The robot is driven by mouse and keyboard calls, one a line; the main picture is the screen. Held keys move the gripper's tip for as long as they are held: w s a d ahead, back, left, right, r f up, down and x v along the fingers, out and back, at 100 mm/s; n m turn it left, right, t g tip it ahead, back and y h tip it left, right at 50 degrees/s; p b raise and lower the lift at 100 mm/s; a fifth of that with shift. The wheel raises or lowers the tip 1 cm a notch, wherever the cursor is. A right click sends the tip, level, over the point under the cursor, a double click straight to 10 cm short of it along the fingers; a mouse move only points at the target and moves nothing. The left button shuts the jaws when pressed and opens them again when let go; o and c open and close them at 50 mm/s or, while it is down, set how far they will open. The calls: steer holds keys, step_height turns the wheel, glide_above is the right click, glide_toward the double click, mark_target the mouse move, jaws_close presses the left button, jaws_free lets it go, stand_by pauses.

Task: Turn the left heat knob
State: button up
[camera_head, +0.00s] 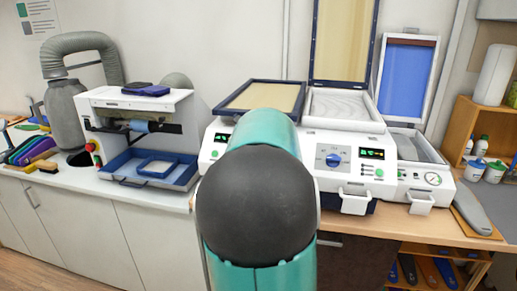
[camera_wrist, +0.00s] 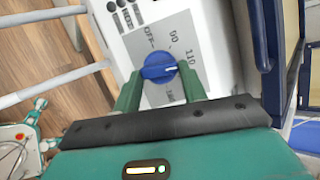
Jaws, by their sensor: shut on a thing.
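The blue left heat knob (camera_wrist: 158,66) sits on a grey dial plate with OFF and temperature marks in the wrist view. A white pointer mark shows at its right edge. The two green fingers of my gripper (camera_wrist: 160,78) are shut on the knob, one on each side. In the head view my arm hides this knob and my gripper. A second blue knob (camera_head: 333,160), to the right, is visible on the white heating unit (camera_head: 305,165).
The heating unit has an open dark-framed lid (camera_head: 343,40) and a second framed screen (camera_head: 262,97). A white machine with a blue tray (camera_head: 190,177) stands to the left. A press with a blue sheet (camera_head: 405,75) stands to the right. A dark blue frame edge (camera_wrist: 265,45) is close to my gripper.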

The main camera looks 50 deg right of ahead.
steer(key=m, duration=0.2)
steer(key=m+h, duration=0.1)
steer(key=shift+a+f+m, duration=0.15)
steer(key=shift+a+m, duration=0.05)
steer(key=shift+m, duration=0.2)
steer(key=shift+w+a+m+h, duration=0.1)
steer(key=shift+m+h, duration=0.7)
steer(key=shift+m, duration=1.1)
steer(key=o, duration=1)
